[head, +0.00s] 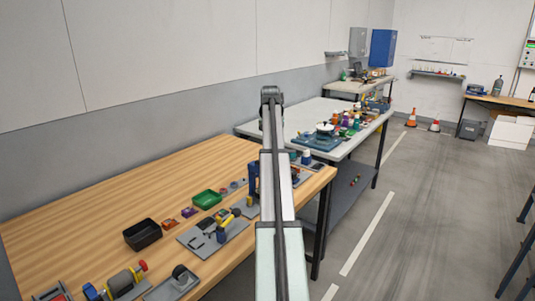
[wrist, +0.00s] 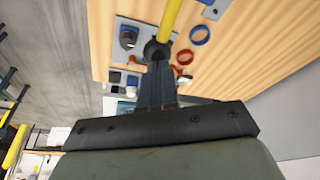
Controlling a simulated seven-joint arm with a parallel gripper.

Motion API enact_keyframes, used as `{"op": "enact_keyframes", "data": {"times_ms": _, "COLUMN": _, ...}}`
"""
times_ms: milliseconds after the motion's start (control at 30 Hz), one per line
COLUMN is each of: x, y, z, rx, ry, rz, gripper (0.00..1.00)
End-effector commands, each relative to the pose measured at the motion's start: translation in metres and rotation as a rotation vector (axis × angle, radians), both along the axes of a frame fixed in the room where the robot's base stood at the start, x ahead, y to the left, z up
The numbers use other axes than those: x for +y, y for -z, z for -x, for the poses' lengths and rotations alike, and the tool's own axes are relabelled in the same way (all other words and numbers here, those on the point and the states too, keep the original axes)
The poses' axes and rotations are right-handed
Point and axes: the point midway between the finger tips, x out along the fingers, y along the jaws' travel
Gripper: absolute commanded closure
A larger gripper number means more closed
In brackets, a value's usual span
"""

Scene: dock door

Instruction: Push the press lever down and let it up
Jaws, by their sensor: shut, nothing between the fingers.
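In the wrist view a yellow lever (wrist: 170,18) runs down from the top edge to a round black knob (wrist: 155,50). My gripper (wrist: 157,72) is shut and empty, with its fingertips right at the knob. I cannot tell whether they touch it. A grey base plate (wrist: 128,58) lies beyond the lever. In the head view a blue upright (head: 253,174) on the wooden bench is partly hidden behind my arm. My fingertips are hidden there too.
The wooden bench (head: 100,205) also holds a black bin (head: 142,235), a green tray (head: 207,199) and several fixtures at the front left. Loose rings, one blue (wrist: 200,35) and one red (wrist: 184,57), lie near the lever. A pale bench (head: 290,112) with more items stands behind.

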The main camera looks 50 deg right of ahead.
Motion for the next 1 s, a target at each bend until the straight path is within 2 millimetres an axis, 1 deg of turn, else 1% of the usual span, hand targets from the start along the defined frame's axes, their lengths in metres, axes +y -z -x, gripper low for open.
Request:
{"op": "enact_keyframes", "data": {"times_ms": 567, "x": 0.0, "y": 0.014, "z": 0.0, "rx": 0.0, "ry": 0.0, "rz": -0.001, "gripper": 1.0}}
{"op": "enact_keyframes", "data": {"times_ms": 1000, "x": -0.002, "y": 0.018, "z": 0.0, "rx": 0.0, "ry": 0.0, "rz": 0.0, "gripper": 1.0}}
